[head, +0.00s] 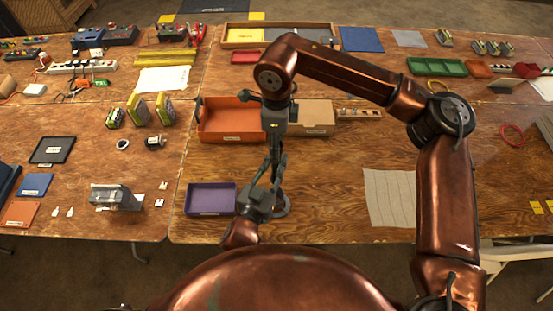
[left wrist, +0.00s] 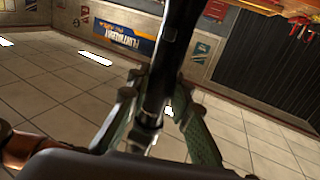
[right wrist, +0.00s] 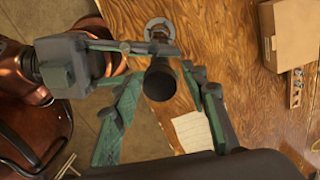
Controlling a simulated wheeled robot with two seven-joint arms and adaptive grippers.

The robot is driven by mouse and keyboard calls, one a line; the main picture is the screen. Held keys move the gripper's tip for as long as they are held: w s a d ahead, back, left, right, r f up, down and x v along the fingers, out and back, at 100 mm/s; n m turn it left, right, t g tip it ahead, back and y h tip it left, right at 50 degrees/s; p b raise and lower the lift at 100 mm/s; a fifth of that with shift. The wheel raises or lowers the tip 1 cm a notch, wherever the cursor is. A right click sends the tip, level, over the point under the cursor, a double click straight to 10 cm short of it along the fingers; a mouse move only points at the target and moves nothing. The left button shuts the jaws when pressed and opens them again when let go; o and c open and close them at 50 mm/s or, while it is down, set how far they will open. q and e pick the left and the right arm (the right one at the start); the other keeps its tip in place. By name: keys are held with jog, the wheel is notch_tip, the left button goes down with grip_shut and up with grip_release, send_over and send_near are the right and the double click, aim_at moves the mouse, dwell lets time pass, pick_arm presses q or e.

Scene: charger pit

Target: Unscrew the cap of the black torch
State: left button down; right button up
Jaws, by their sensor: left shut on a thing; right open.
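The black torch (right wrist: 158,82) stands roughly upright above the table, its round dark end facing the right wrist camera. My left gripper (left wrist: 160,112) is shut around the torch (left wrist: 172,60) from the side; its fingers also show in the right wrist view (right wrist: 150,47). My right gripper (right wrist: 163,78) points down from above, open, with one finger on each side of the torch's upper end. I see gaps between these fingers and the torch. In the head view the grippers hide most of the torch, and the cap's seam cannot be made out.
A grey ring-shaped base (head: 282,208) is on the table below the grippers. A purple tray (head: 188,200) lies to the left, an orange bin (head: 204,135) and a cardboard box (head: 316,130) behind. A pale cloth or sheet (head: 390,198) lies to the right, with bare table around it.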

jog(key=m, duration=0.5)
jog(key=shift+m, duration=0.3)
jog(key=shift+m, duration=0.4)
jog(key=m, duration=0.4)
jog(key=shift+m, duration=0.3)
jog(key=shift+m, duration=0.9)
jog(key=m, duration=0.3)
jog(key=shift+m, duration=0.4)
